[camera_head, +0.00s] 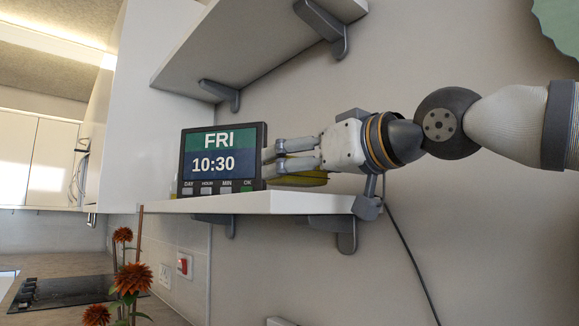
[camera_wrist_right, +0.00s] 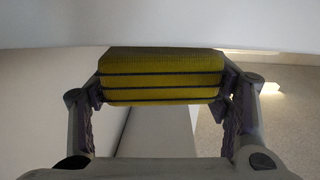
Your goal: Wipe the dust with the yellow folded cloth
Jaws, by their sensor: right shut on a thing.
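The yellow folded cloth (camera_wrist_right: 162,78), with dark lines between its layers, sits between the two fingers of my right gripper in the right wrist view. In the head view, part of the cloth (camera_head: 303,180) shows below my right gripper (camera_head: 271,158), just above or on the white lower shelf (camera_head: 280,202); I cannot tell if it touches. The gripper is shut on the cloth, beside the clock's right edge. No dust can be made out in either view. My left gripper is not in view.
A dark clock (camera_head: 218,160) reading FRI 10:30 stands on the lower shelf and hides part of it. An upper shelf (camera_head: 235,45) with grey brackets hangs above. Orange flowers (camera_head: 133,278) and a dark hob (camera_head: 68,291) are lower left. A cable (camera_head: 408,245) hangs right.

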